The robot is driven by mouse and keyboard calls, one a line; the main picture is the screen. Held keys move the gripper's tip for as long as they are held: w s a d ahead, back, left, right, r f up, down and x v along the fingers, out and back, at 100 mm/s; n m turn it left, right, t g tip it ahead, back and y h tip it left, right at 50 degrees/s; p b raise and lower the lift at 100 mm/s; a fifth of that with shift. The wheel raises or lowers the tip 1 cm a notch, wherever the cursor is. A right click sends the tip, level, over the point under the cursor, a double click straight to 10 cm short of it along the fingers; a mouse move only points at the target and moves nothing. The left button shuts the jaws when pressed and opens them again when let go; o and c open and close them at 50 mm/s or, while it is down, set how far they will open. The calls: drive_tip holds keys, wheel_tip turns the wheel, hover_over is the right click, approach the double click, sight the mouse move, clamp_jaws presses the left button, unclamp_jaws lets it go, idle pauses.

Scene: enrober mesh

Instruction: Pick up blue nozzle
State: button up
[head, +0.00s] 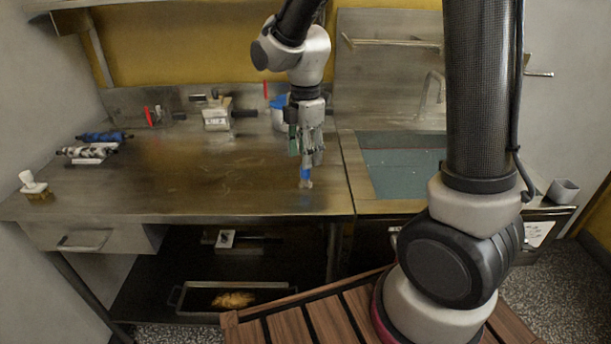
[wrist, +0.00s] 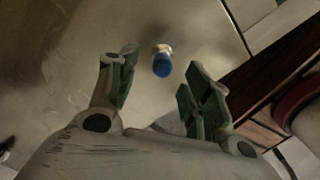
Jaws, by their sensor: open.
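The blue nozzle (head: 305,174) stands on the steel worktop (head: 190,180), near its front right edge. It has a blue body and a pale, brassy end. In the wrist view the nozzle (wrist: 162,66) shows just beyond the gap between the fingers. My gripper (head: 306,154) points down above the nozzle in the head view. In the wrist view my gripper (wrist: 160,80) is open, with a green-padded finger on each side and nothing between them. Whether a fingertip touches the nozzle cannot be told.
Blue and patterned rollers (head: 100,137) lie at the worktop's left. A white-handled tool (head: 33,186) stands at the left front corner. A blue-and-white container (head: 278,121) stands behind my gripper. The worktop left of the nozzle is clear.

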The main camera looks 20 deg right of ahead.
sight(305, 175)
drive_tip(key=f, duration=0.5)
drive_tip(key=shift+s+a+f, duration=0.1)
drive_tip(key=shift+s+f, duration=0.1)
clamp_jaws()
